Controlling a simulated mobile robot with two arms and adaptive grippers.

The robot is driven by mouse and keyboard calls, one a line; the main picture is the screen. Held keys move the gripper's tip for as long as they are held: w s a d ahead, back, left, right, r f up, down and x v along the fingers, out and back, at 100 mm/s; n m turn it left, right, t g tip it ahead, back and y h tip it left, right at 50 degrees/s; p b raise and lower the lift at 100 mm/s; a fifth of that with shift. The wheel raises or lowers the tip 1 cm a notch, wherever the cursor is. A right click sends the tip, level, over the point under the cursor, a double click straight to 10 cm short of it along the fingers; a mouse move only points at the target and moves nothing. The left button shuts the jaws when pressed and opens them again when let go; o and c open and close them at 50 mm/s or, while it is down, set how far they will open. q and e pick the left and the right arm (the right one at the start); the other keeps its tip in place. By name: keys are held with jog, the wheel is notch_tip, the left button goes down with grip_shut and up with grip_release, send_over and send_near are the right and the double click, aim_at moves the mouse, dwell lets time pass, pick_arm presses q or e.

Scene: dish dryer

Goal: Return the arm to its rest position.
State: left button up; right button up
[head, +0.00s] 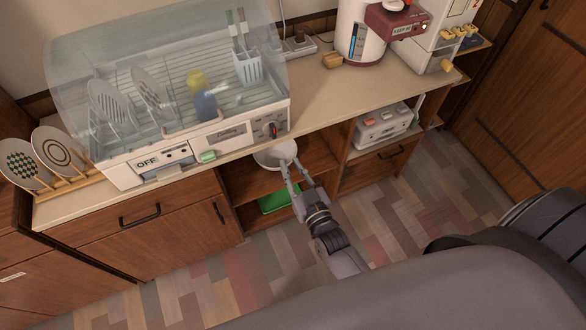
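My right gripper (290,164) reaches up from the lower middle to the open shelf below the counter. Its two fingers look apart, with their tips at the near right side of a white bowl (273,152). The bowl sits at the mouth of the open shelf, just below the counter's front edge. Whether the fingertips touch its rim is not clear. My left gripper is out of view.
The dish dryer (215,137) stands on the counter (325,101) with plates and cups inside. A plate rack (73,185) is at left. A green tray (275,201) lies on the lower shelf. A white appliance (381,125) sits on the right shelf. The floor in front (415,205) is clear.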

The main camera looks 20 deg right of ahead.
jog(key=shift+s, duration=0.2)
dwell(0.4)
jog(key=s+f+n+g+y, duration=0.1)
jog(key=s+f+g, duration=0.5)
jog(key=f, duration=0.8)
jog(key=s+f+g, duration=0.3)
jog(key=s+f, duration=0.6)
jog(key=f, duration=0.5)
jog(key=s+d+f+g, duration=0.2)
jog(key=s+f, duration=0.2)
jog(key=s, duration=0.4)
jog(key=s+d+f+g+h, duration=0.1)
jog(key=s+d+f+g, duration=0.1)
jog(key=s, duration=0.6)
jog(key=s+d+f+g, duration=0.2)
jog(key=s+f+g, duration=0.2)
jog(key=s+f, duration=0.2)
jog(key=shift+s+n+h, duration=0.3)
jog(key=shift+s+n, duration=0.1)
jog(key=shift+s, duration=0.7)
